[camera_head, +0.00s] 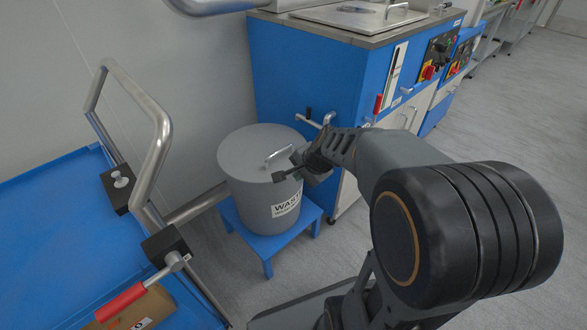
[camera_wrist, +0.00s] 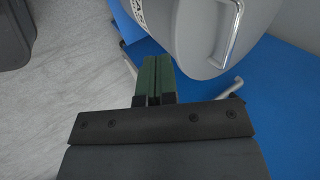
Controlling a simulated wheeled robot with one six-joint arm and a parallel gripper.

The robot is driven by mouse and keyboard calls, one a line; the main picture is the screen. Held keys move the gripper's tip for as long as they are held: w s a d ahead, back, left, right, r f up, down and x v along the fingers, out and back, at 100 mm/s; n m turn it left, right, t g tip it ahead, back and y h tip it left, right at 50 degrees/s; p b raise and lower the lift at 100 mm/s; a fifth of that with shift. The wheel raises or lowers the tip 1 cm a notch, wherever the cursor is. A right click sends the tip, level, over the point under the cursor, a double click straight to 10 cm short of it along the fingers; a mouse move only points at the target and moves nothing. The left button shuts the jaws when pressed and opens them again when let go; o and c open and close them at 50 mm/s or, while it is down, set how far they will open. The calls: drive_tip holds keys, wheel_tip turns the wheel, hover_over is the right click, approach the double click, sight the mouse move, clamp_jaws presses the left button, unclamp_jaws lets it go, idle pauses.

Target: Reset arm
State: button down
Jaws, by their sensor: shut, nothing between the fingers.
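My arm reaches out from the right in the head view, and my gripper (camera_head: 281,177) is in front of the grey waste bin (camera_head: 243,170), near its lid handle (camera_head: 279,156). In the wrist view my gripper (camera_wrist: 153,62) shows two green fingers pressed together with nothing between them. The bin (camera_wrist: 190,30) and its metal handle (camera_wrist: 229,35) show beyond the fingers at the upper right. I cannot tell whether the fingers touch the bin.
The bin stands on a blue stool (camera_head: 270,243) against a blue cabinet machine (camera_head: 285,75). A blue cart (camera_head: 50,235) with a bent metal handle (camera_head: 158,150) is at the left, holding a cardboard box (camera_head: 145,309). Grey floor (camera_head: 510,130) is clear at the right.

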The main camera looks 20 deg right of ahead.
drive_tip(key=s+a+r+n+p, duration=0.1)
drive_tip(key=s+r+n+p, duration=0.3)
drive_tip(key=r+p, duration=0.7)
drive_tip(key=s+a+r+n+g+h+p, duration=0.1)
drive_tip(key=s+r+n+p, duration=0.3)
drive_tip(key=r+p, duration=0.8)
drive_tip(key=s+a+r+n+g+h+p, duration=0.1)
drive_tip(key=s+r+n+p, duration=0.4)
drive_tip(key=r+p, duration=0.7)
wheel_tip(320, 180, up, 3)
drive_tip(key=shift+s+a+r, duration=0.1)
drive_tip(key=shift+s+a, duration=0.2)
drive_tip(key=shift+a, duration=0.05)
